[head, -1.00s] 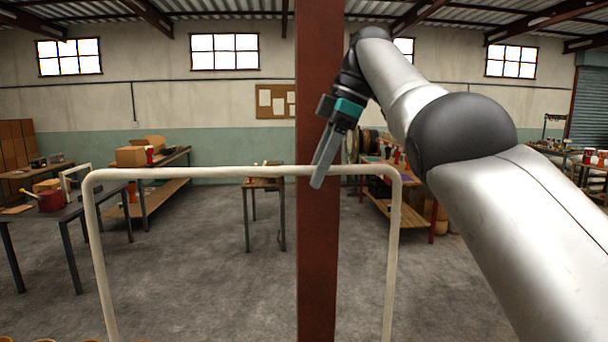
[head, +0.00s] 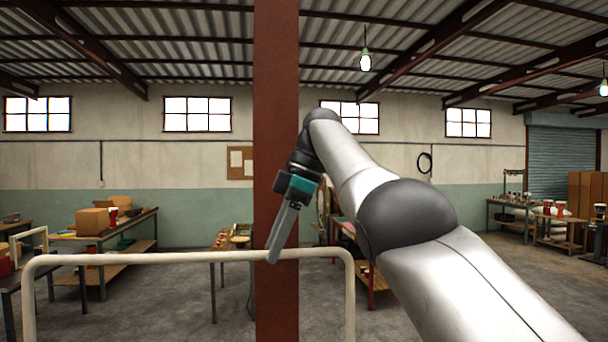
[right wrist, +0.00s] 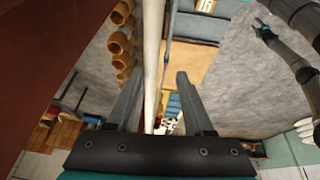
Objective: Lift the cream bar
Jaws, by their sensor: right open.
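The cream bar (head: 180,259) is the level top of a pale, bent-tube frame in front of me, with rounded corners and legs going down at both ends. My right gripper (head: 272,258) comes down from above at the bar, right of its middle. In the right wrist view the cream bar (right wrist: 153,50) runs between the two open fingers of my right gripper (right wrist: 155,85), closer to the left finger. Whether a finger touches it I cannot tell. In that view a dark arm, seemingly my left, ends in a small gripper (right wrist: 262,30); its jaws are unclear.
A dark red post (head: 277,100) stands upright just behind my right gripper. A table with a cardboard box (head: 92,221) stands at the left, and a small table (head: 228,250) behind the bar. More tables with drums stand far right (head: 560,232). Grey floor lies between.

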